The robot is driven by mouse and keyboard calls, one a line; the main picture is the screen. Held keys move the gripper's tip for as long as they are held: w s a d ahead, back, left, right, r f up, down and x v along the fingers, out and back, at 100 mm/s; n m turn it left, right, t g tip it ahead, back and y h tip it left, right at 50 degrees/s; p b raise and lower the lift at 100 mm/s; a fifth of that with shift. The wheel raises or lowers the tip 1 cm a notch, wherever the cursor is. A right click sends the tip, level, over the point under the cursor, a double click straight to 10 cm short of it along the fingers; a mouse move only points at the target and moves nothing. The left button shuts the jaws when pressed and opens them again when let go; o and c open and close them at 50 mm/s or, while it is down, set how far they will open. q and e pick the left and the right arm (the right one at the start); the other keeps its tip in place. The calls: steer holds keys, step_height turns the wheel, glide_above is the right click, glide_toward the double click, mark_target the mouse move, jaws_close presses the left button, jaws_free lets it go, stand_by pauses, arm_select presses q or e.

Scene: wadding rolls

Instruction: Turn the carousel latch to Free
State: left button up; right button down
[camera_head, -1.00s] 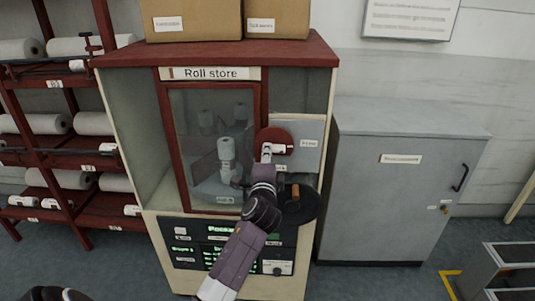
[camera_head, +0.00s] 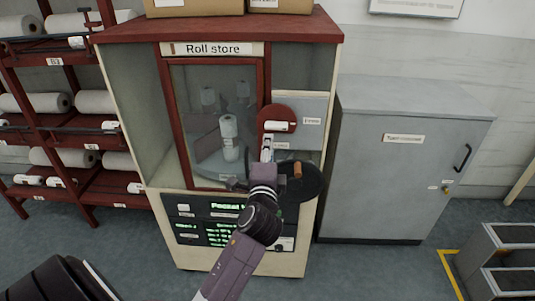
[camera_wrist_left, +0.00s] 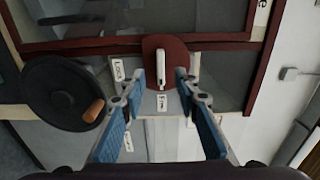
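The carousel latch is a dark red disc (camera_head: 268,115) with a white bar handle (camera_head: 283,126), on a grey panel right of the glass door. The handle lies level in the head view, its end towards the right-hand label (camera_head: 312,121); another label (camera_head: 281,145) sits below the disc. My left gripper (camera_head: 267,144) is open, just below the handle in the head view, fingers apart either side. My right gripper is out of view.
A black handwheel (camera_head: 312,180) with an orange knob (camera_head: 297,170) sits close below right of the latch. The glass door (camera_head: 205,110) shows rolls behind it. A control panel (camera_head: 190,225) is below. A grey cabinet (camera_head: 390,190) stands to the right.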

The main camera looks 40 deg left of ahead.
arm_select(q)
steer(key=v, duration=0.2)
steer(key=shift+s+d, duration=0.1)
steer(key=shift+s, duration=0.2)
steer(key=d+f+g+h, duration=0.1)
steer(key=d+f+h, duration=0.15)
steer(key=f, duration=0.95)
steer(key=d+f+g+h, duration=0.2)
steer(key=d+f, duration=0.2)
steer(key=f, duration=0.7)
steer(key=s+d+f+n+g+h, duration=0.1)
steer(key=s+d+f+g+h, duration=0.3)
steer(key=f, duration=0.7)
steer(key=s+d+f+n+y, duration=0.1)
steer(key=s+f, duration=0.5)
steer(key=f, duration=0.6)
steer(key=s+d+f+n+g+h, duration=0.1)
steer(key=s+f+n+g, duration=0.1)
steer(key=s+f, duration=0.7)
steer(key=s+d+f+n+g+h, duration=0.1)
steer(key=s+d+f+n+g, duration=0.1)
steer(key=s+f, duration=0.6)
steer(key=s+f+n+g, duration=0.1)
steer(key=s+f, duration=0.1)
steer(key=s, duration=0.9)
steer(key=s+f+n+g, duration=0.2)
steer(key=s, duration=0.8)
steer(key=shift+s+a+f, duration=0.2)
steer(key=shift+s+f, duration=0.15)
